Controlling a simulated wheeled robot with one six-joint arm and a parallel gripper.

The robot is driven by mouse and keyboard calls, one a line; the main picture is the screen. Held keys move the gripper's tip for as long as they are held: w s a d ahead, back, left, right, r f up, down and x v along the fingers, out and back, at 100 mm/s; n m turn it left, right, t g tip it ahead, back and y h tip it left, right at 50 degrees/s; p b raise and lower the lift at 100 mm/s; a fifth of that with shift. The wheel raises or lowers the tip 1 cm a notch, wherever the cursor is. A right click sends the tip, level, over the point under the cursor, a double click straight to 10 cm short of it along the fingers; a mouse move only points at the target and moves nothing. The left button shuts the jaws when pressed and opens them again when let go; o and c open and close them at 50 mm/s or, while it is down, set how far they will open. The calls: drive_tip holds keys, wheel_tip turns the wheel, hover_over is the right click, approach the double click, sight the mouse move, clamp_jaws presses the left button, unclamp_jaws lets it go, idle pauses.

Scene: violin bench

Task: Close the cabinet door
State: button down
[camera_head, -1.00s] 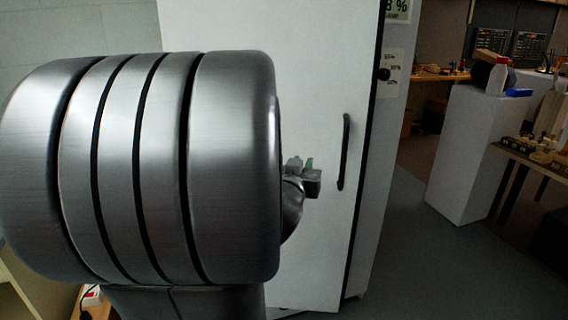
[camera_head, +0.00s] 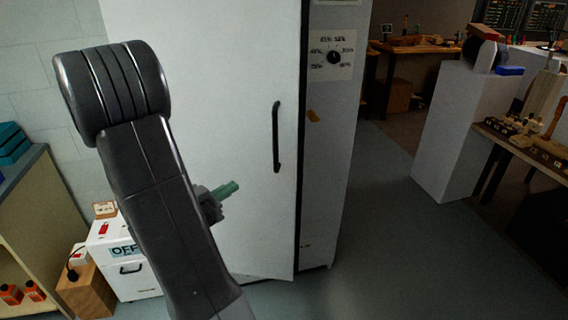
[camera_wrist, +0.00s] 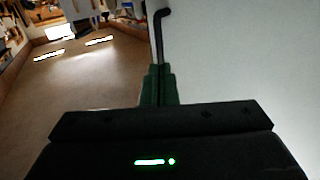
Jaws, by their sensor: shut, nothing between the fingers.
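The white cabinet door (camera_head: 215,90) fills the middle of the head view. Its right edge stands a little apart from the cabinet (camera_head: 328,130), with a dark gap between them. A black vertical handle (camera_head: 276,137) is near that edge. It also shows at the top of the wrist view (camera_wrist: 159,35), beyond the fingers. My gripper (camera_head: 228,189) is shut and empty, left of and below the handle, in front of the door. Its green fingers (camera_wrist: 158,88) are together in the wrist view, with the door face close on the right. I cannot tell whether they touch it.
A white box marked OFF (camera_head: 125,268) and a wooden block (camera_head: 88,292) stand at the lower left beside a shelf unit. A white pedestal (camera_head: 450,140) and a workbench stand at the right. The floor (camera_head: 375,230) between cabinet and pedestal is clear.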

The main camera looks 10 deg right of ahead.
drive_tip(key=p+x, duration=0.2)
drive_tip(key=x, duration=1.1)
drive_tip(key=shift+d+f, duration=0.15)
drive_tip(key=shift+d, duration=0.2)
